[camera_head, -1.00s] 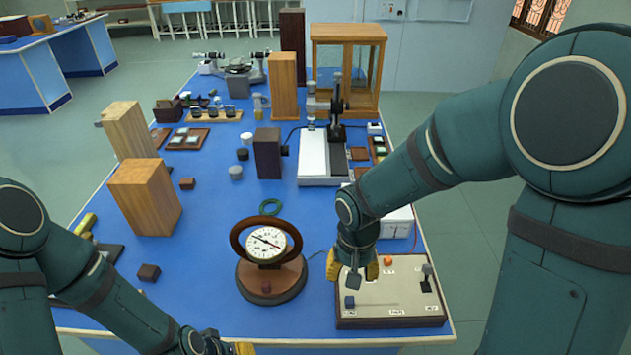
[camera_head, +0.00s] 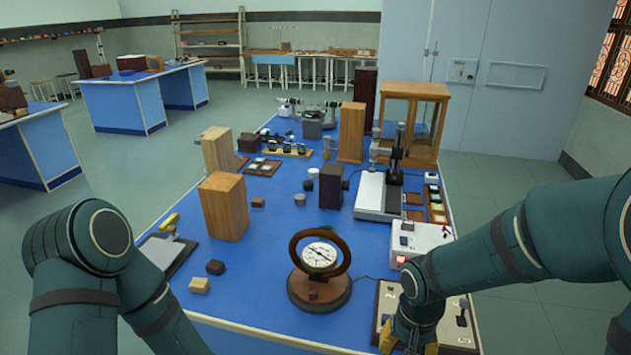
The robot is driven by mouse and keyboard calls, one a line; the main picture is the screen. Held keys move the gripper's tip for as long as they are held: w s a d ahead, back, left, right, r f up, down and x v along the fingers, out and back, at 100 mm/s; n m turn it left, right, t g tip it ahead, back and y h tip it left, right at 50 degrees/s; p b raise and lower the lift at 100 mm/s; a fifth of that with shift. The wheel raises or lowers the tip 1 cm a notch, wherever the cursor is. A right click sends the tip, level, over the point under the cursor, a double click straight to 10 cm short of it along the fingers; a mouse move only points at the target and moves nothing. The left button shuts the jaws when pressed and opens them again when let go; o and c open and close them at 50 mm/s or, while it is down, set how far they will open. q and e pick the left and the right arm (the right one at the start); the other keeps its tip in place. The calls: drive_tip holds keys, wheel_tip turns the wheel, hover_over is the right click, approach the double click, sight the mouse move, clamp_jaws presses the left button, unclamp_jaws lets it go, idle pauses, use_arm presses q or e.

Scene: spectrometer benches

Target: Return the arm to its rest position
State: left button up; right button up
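My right arm comes in from the right, its dark green forearm crossing the front right corner of the blue bench (camera_head: 265,325). My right gripper (camera_head: 409,342) is low in the picture over the beige control panel (camera_head: 389,299). Its yellow fingertips are apart with nothing visible between them, though the lower part is cut off by the frame edge. The arm hides much of the panel; a dark lever (camera_head: 462,314) shows at its right. My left arm is bent at the lower left, and its gripper is outside the picture.
A round dial gauge (camera_head: 320,258) on a wooden base stands left of my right gripper. A white box (camera_head: 433,238) with a red light stands behind the panel. A tall wooden block (camera_head: 224,207) and small blocks (camera_head: 199,285) are at left. The bench's front middle is clear.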

drive_tip(key=s+a+f+t+y, duration=0.1)
drive_tip(key=s+a+f+y, duration=0.1)
drive_tip(key=f, duration=0.7)
drive_tip(key=s+a+f+t+y, duration=0.1)
drive_tip(key=a+f, duration=0.4)
drive_tip(key=f, duration=0.5)
drive_tip(key=shift+s+n+y, duration=0.4)
drive_tip(key=shift+s+y, duration=0.1)
drive_tip(key=shift+s, duration=0.5)
drive_tip(key=shift+f, duration=0.1)
